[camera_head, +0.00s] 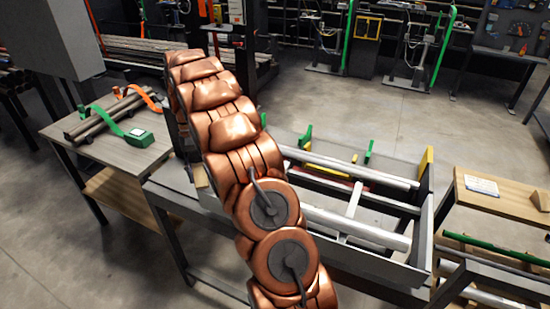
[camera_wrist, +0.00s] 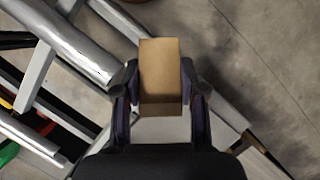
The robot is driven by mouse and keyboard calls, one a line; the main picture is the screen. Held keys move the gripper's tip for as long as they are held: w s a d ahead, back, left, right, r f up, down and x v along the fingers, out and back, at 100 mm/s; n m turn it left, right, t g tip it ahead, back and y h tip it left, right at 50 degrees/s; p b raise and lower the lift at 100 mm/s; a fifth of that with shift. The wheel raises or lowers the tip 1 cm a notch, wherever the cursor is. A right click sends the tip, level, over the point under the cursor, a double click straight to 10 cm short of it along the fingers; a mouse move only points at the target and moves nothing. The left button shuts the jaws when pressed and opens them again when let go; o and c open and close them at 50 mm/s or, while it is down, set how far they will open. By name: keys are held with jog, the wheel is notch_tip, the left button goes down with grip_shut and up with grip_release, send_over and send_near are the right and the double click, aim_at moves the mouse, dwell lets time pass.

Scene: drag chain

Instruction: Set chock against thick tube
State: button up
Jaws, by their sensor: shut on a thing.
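My gripper (camera_wrist: 160,82) is shut on a tan wooden block, the chock (camera_wrist: 160,65), with a finger on each side of it. In the wrist view a thick silver tube (camera_wrist: 62,38) lies to the left of the chock; its end is near the left finger and looks apart from the chock. A second silver tube (camera_wrist: 28,136) lies at lower left. The head view shows a near tube (camera_head: 355,231) and a far tube (camera_head: 350,166) on a grey frame (camera_head: 422,225). My copper arm hides my gripper and the chock there.
Green posts (camera_head: 369,152) and a yellow part (camera_head: 426,165) stand on the frame. A left table (camera_head: 130,172) holds dark bars and a green strap. A wooden bench (camera_head: 500,203) stands at right.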

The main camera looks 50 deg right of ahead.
jog(key=s+d+m+t, duration=0.1)
jog(key=s+d+m, duration=0.1)
jog(key=s+d, duration=0.2)
jog(key=s+d+m+y+p, duration=0.1)
jog(key=s+d+m, duration=0.2)
jog(key=d, duration=0.6)
jog(key=s+d+m+t+y, duration=0.1)
jog(key=s+d+m, duration=0.2)
jog(key=s+d, duration=0.2)
jog(key=shift+d+f+t+p, duration=0.3)
jog(key=shift+d+f, duration=0.05)
jog(key=shift+d, duration=0.4)
jog(key=shift+s+a+f, duration=0.1)
jog(key=shift+a+f, duration=0.05)
jog(key=shift+a, duration=0.05)
jog(key=shift+d+b+x, duration=0.15)
jog(key=shift+b+x, duration=0.4)
jog(key=shift+x, duration=0.45)
jog(key=shift+d+b+x, duration=0.15)
jog(key=shift+b+x, duration=0.35)
jog(key=shift+x, duration=0.5)
jog(key=shift+s+a+f+b, duration=0.15)
jog(key=shift+a+f+b, duration=0.3)
jog(key=shift+a+f, duration=0.45)
